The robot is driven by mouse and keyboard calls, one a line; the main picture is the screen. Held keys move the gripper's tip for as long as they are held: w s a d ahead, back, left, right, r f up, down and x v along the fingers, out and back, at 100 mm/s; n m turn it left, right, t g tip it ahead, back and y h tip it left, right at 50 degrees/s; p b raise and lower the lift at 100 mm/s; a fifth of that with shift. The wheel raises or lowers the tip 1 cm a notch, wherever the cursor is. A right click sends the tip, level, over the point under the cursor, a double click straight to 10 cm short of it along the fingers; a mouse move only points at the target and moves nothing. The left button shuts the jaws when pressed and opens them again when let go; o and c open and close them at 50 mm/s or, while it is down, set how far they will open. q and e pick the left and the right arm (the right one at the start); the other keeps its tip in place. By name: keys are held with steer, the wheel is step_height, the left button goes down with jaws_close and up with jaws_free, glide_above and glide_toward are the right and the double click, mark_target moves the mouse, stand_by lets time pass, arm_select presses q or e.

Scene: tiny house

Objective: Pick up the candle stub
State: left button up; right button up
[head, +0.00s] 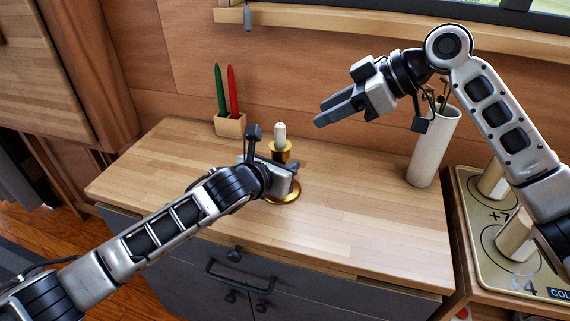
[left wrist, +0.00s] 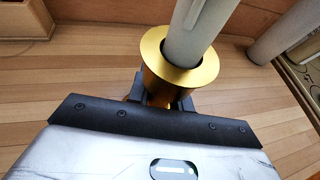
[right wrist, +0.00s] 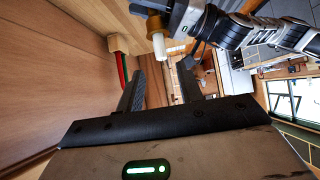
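The white candle stub (head: 280,132) stands upright in the cup of a brass candle holder (head: 281,153) on the wooden counter. It also shows from above in the left wrist view (left wrist: 200,32) and beyond the fingers in the right wrist view (right wrist: 174,48). My left gripper (head: 275,165) is at the holder's stem, below the cup. Its fingers (left wrist: 160,102) lie on both sides of the stem and appear closed on it; the cup partly hides them. My right gripper (head: 322,112) is open and empty, above the counter to the right of the candle stub.
A wooden block (head: 230,125) with a green and a red candle stands behind and left of the holder. A pale vase (head: 432,150) stands at the counter's right, near my right arm. A gold board (head: 475,225) lies beyond it. The counter's front right is clear.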

steer(key=shift+o, duration=0.8)
steer(key=m+t+h, duration=0.1)
steer(key=m+h, duration=1)
steer(key=m, duration=0.5)
glide_toward(280, 125)
steer(key=shift+y, duration=0.3)
steer(key=x, duration=1)
steer(key=shift+w+d+f, duration=0.1)
steer(key=shift+d+f, duration=0.05)
steer(key=shift+d, duration=0.1)
jaws_close()
